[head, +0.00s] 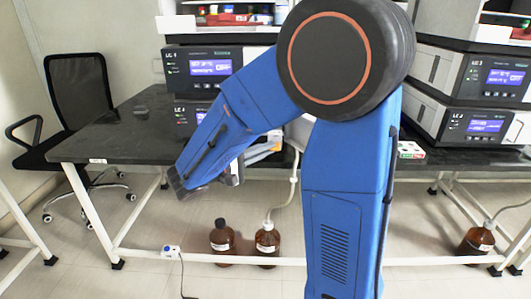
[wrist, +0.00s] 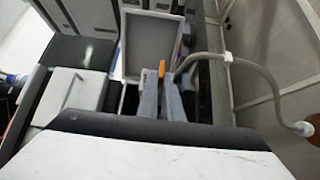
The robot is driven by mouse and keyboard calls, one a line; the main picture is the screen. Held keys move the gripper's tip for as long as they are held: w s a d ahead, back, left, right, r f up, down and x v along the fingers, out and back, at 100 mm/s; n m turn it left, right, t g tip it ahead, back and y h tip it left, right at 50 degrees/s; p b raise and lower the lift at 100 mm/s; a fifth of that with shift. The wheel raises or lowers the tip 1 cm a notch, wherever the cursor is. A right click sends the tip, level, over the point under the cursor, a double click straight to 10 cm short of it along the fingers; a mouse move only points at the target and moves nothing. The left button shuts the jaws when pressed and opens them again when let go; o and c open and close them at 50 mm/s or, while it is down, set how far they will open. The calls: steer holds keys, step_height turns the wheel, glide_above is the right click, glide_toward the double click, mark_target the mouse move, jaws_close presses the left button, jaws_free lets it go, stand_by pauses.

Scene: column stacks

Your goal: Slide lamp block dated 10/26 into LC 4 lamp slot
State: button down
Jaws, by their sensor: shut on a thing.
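My gripper (head: 262,152) is half hidden behind my blue forearm in the head view, low by the bench's front edge. In the wrist view my gripper (wrist: 161,85) shows as two grey fingers close together. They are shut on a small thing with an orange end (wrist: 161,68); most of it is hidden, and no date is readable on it. LC units with lit screens stand in stacks, two at left (head: 210,67) (head: 184,118) and two at right (head: 498,76) (head: 480,126). Their labels are too small to tell LC 4 surely. No lamp slot is clearly visible.
The dark bench top (head: 110,135) is mostly clear at left. A small white, red and green box (head: 410,149) lies by the front edge at right. Brown bottles (head: 222,238) (head: 267,240) (head: 477,243) stand underneath. A pale tube (wrist: 235,59) curves at right in the wrist view. A chair (head: 80,90) is at far left.

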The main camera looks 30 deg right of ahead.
steer(key=shift+w+d, duration=1.35)
steer(key=shift+w, duration=0.65)
steer(key=shift+w+d, duration=1.4)
steer(key=shift+w, duration=0.65)
steer(key=shift+w+d, duration=1.35)
steer(key=shift+w, duration=0.65)
steer(key=shift+f, duration=0.1)
steer(key=c, duration=1.8)
jaws_free()
steer(key=shift+c, duration=0.2)
steer(key=shift+f, duration=0.1)
steer(key=shift+a, duration=0.1)
